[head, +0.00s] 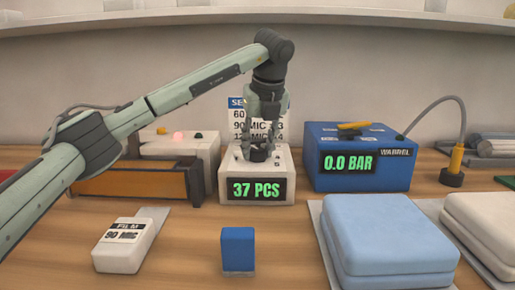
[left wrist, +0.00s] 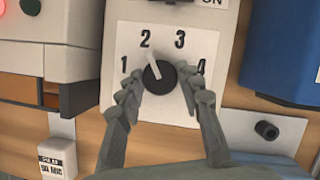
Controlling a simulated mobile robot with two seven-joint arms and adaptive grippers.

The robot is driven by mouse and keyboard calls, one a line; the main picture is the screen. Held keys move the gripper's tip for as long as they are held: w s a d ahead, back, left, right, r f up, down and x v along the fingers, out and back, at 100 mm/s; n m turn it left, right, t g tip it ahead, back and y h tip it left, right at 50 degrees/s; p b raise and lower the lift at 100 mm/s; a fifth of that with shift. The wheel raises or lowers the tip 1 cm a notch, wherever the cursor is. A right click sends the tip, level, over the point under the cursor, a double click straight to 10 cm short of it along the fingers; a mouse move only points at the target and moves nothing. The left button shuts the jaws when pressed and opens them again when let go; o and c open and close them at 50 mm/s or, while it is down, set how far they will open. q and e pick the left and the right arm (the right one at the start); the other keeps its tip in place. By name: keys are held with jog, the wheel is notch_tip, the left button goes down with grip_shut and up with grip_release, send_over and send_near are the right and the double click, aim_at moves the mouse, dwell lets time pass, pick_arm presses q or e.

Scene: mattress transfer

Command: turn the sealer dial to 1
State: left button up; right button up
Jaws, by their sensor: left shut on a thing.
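The sealer dial (left wrist: 160,76) is a round black knob on a white panel marked 1 to 4. Its white pointer aims up and slightly left, at about the 2. My left gripper (left wrist: 160,80) has its fingers on either side of the knob and is shut on it. In the head view, my left gripper (head: 258,152) points straight down onto the top of the white box (head: 284,160) with the 37 PCS display, and hides the dial there. My right gripper is in neither view.
A sign (head: 238,115) behind the arm lists MIC values, partly hidden. A FILM 90 MIC box (head: 125,252) and a blue block (head: 238,250) stand in front. A blue 0.0 BAR unit (head: 335,182) is to the right, near a folded blue mattress (head: 385,235).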

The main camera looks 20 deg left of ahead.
pick_arm(q)
jog(key=n, duration=0.2)
jog(key=shift+w+d+r+n+g+y, duration=0.1)
jog(key=shift+n+g+y, duration=0.3)
jog(key=n+g+p, duration=0.1)
jog(key=n+p, duration=0.1)
jog(key=n, duration=0.1)
jog(key=n+g+y+p, duration=0.1)
jog(key=n+p, duration=0.1)
jog(key=n, duration=0.1)
jog(key=shift+w, duration=0.1)
jog(key=shift+n+g+p, duration=0.3)
jog(key=shift+n+p, duration=0.05)
jog(key=shift+n, duration=0.25)
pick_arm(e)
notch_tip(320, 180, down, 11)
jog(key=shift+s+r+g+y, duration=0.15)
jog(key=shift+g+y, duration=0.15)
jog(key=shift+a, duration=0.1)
pick_arm(q)
jog(key=o, duration=1.2)
jog(key=shift+c, duration=0.2)
jog(key=v, duration=1.1)
jog(key=shift+d+r, duration=0.25)
jog(key=shift+r, duration=0.1)
